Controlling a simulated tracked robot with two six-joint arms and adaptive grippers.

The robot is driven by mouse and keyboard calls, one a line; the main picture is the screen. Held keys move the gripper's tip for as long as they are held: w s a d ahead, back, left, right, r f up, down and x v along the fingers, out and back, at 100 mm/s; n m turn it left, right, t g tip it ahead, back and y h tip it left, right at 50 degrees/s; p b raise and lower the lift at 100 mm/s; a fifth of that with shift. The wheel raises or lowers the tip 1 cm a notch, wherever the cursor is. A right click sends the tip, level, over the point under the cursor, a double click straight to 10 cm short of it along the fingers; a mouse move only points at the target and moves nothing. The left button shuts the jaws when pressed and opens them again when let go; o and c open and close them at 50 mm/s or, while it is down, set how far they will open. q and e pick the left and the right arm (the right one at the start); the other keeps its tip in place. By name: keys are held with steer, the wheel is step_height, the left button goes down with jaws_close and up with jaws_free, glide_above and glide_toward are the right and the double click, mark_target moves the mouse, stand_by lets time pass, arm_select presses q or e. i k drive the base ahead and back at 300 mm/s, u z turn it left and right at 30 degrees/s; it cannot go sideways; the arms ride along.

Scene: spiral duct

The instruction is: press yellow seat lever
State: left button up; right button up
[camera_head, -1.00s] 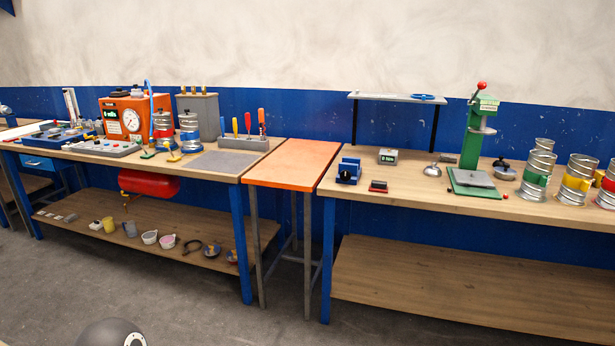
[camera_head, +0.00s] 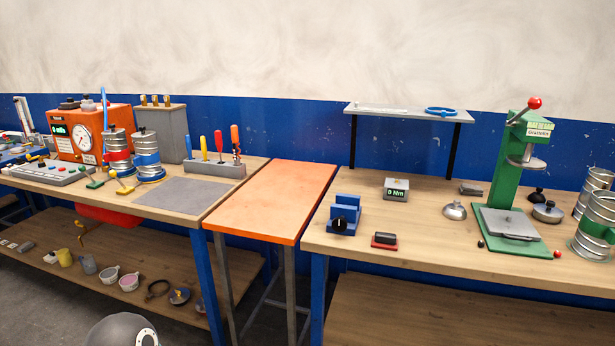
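A small yellow lever (camera_head: 123,187) lies low at the front of the left workbench (camera_head: 150,205), just left of the blue-banded metal duct (camera_head: 147,158). A similar green lever (camera_head: 95,182) sits to its left, in front of the red-banded duct (camera_head: 117,152). Both levers are small in view, and how far either one is pressed cannot be told. Neither of my grippers is in view.
An orange table (camera_head: 272,203) bridges the two benches. An orange machine with a gauge (camera_head: 90,130) stands behind the levers, and a grey mat (camera_head: 183,196) lies to their right. A green press (camera_head: 515,175) stands on the right bench. Floor shows at lower left.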

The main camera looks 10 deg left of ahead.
mark_target(113, 173)
steer(key=z, duration=0.15)
steer(key=i, duration=1.25)
steer(key=u, duration=1.8)
steer(key=k, duration=0.9)
steer(key=u, duration=0.2)
steer(key=i, duration=0.9)
steer(key=z, duration=0.05)
